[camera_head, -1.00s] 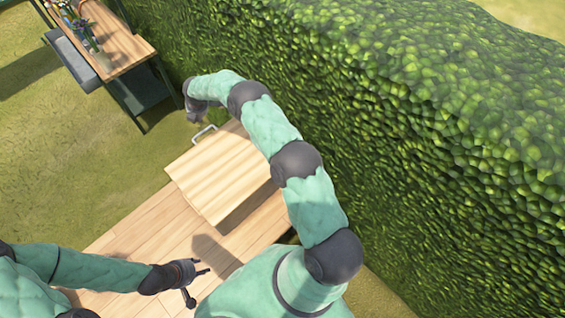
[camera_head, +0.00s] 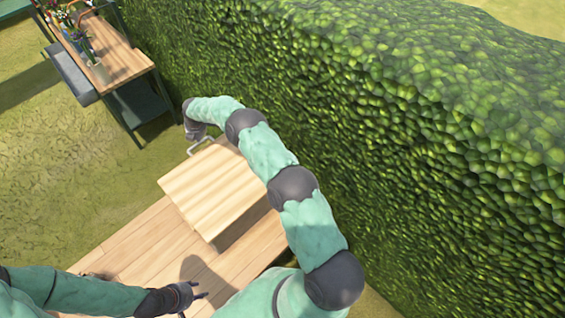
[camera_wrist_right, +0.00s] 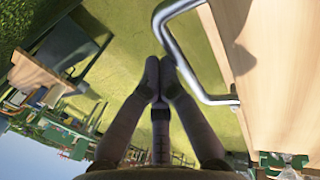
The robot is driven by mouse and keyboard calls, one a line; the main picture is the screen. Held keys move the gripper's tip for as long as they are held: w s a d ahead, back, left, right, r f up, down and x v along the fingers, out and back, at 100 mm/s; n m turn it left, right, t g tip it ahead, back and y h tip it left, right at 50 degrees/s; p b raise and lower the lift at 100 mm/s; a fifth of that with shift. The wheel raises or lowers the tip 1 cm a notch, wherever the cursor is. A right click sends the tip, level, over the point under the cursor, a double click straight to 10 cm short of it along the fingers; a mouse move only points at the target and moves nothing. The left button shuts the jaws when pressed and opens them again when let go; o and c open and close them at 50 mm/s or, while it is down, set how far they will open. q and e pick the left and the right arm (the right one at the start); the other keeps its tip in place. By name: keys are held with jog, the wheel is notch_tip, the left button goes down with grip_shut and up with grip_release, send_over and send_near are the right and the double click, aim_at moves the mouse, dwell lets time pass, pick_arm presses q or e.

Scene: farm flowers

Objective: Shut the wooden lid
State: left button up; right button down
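The pale wooden lid (camera_head: 212,190) is a thick square panel above a plank surface (camera_head: 150,245) in the head view. Whether it is fully down I cannot tell. Its metal handle (camera_head: 201,146) is at the far edge; the wrist view shows this bent bar (camera_wrist_right: 179,62) large, with the wood (camera_wrist_right: 285,70) at right. My right gripper (camera_head: 194,133) is by the handle. In the wrist view its fingers (camera_wrist_right: 160,72) have their tips together, right beside the bar; nothing shows between them. Contact is unclear. My left gripper (camera_head: 199,290) is open and empty over the planks.
A tall green hedge (camera_head: 400,130) runs along the right, close to my right arm. A wooden table (camera_head: 118,60) with flowers and vases stands at the upper left. Grass (camera_head: 70,160) lies open at left.

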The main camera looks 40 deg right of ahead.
jog(key=shift+r, duration=0.15)
jog(key=v, duration=1.1)
jog(key=shift+s+r, duration=0.15)
jog(key=shift+r, duration=0.2)
